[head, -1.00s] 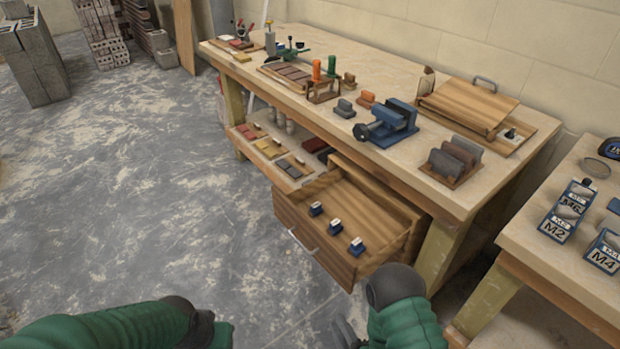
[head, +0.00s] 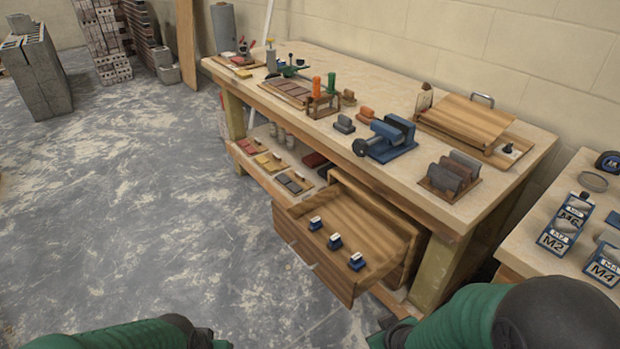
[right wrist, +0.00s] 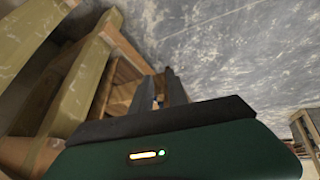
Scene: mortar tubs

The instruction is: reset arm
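My left arm (head: 120,335) enters along the bottom left of the head view in green with dark joints; its gripper fingers are not visible. My right arm (head: 470,320) fills the bottom right of the head view. In the right wrist view my right gripper (right wrist: 160,92) shows as two dark fingers with a narrow gap; nothing is clearly held. It is beside the wooden bench structure, with floor beyond. The pulled-out drawer (head: 385,245) under the workbench (head: 330,140) holds several small blue-and-white items (head: 335,242).
On the bench are a blue vise (head: 387,140), a rack of grey blocks (head: 450,172) and a wooden board with a handle (head: 465,118). A second table (head: 545,250) with labelled blue boxes stands at right. The floor (head: 150,220) at left is open.

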